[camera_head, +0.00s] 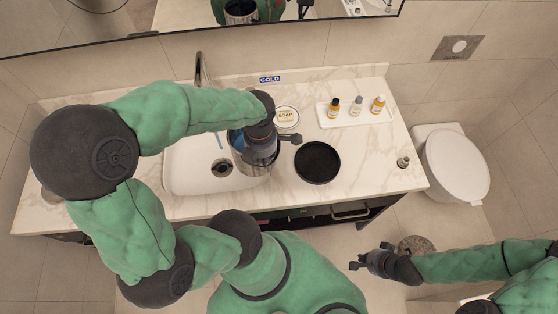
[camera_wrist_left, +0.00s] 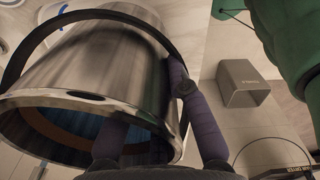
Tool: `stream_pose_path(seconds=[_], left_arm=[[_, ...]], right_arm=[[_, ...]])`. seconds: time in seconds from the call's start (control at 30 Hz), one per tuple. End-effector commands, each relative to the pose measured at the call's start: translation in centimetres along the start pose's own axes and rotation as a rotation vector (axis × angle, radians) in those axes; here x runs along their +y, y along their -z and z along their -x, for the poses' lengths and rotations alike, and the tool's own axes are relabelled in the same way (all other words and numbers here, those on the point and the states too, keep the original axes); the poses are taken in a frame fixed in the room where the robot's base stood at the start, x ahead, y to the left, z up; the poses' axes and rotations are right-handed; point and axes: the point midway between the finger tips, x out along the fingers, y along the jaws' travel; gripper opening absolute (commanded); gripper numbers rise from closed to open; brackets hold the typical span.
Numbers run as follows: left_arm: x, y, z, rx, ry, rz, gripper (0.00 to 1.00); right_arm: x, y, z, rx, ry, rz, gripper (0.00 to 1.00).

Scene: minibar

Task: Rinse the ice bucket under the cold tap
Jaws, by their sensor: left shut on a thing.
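The metal ice bucket (camera_head: 252,165) is over the right part of the white sink basin (camera_head: 185,180). In the left wrist view the bucket (camera_wrist_left: 110,65) has a shiny wall, a dark carry handle and an open mouth towards the camera. My left gripper (camera_head: 268,140) is shut on its rim, with one finger inside the mouth and one outside. These fingers also show in the left wrist view (camera_wrist_left: 155,115). The tap (camera_head: 200,72) stands behind the basin, left of the bucket, near the blue COLD label (camera_head: 269,79). My right gripper (camera_head: 362,262) is empty and looks open, in front of the counter.
A black round disc (camera_head: 317,162) lies on the counter right of the bucket. A soap dish (camera_head: 287,117) is behind it. A white tray (camera_head: 342,120) holds small bottles at the back right. The toilet (camera_head: 455,165) stands to the right. The front right counter is mostly clear.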

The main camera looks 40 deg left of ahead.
Motion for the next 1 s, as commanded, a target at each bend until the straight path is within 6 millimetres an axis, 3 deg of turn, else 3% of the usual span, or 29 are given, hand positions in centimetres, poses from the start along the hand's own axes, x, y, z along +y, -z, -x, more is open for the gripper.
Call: stream_pose_path(seconds=[0.3,0.5,1.0], left_arm=[[4.2,4.2,-1.5,0.001,-0.004,0.201,0.0],[5.4,6.0,-2.0,0.001,-0.003,0.271,0.0],[7.9,6.4,-2.6,0.0,-0.004,0.297,0.0]], right_arm=[[-0.2,0.0,0.6,0.0,0.0,0.0,0.0],[-0.3,0.0,0.7,0.0,0.0,0.0,0.0],[-0.2,0.0,0.5,0.0,0.0,0.0,0.0]])
